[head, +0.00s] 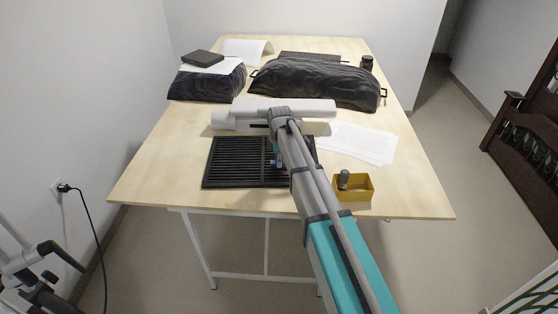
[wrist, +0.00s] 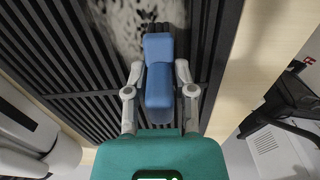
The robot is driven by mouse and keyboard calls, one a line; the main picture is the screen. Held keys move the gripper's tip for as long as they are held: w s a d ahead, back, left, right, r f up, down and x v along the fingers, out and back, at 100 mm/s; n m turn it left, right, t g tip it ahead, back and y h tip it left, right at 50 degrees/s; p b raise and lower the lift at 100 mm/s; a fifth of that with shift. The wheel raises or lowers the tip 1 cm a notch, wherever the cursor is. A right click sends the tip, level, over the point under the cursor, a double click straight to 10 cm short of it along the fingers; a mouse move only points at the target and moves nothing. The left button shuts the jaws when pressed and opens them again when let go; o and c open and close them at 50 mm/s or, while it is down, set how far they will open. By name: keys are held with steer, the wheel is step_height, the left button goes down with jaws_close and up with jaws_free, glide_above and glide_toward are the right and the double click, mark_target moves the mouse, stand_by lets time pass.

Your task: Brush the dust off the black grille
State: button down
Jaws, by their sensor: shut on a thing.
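The black grille (head: 228,165) lies flat near the front of the wooden table, with parallel slats. It fills much of the wrist view (wrist: 222,45), where a patch of pale grey-white dust (wrist: 118,22) covers some slats. My gripper (wrist: 160,78) is shut on a blue brush (wrist: 159,50), one finger on each side. Dark bristles show past the brush's far end, beside the dust patch. I cannot tell if they touch the slats. In the head view my arm hides the grille's right part and most of the gripper.
A yellow open box (head: 353,190) with a grey upright object (head: 344,178) stands right of the grille. Paper sheets (head: 362,143) lie behind it. Black bags (head: 318,82) (head: 205,86) and a dark jar (head: 367,62) stand farther back. The table's left front (head: 160,175) is clear.

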steer(key=shift+d, duration=0.15)
steer(key=shift+s+d+f, duration=0.1)
steer(key=shift+d, duration=1.5)
steer(key=shift+d, duration=0.15)
steer(key=shift+d, duration=1.55)
steer(key=shift+d, duration=0.1)
steer(key=shift+s+d, duration=0.15)
steer(key=shift+d, duration=1.5)
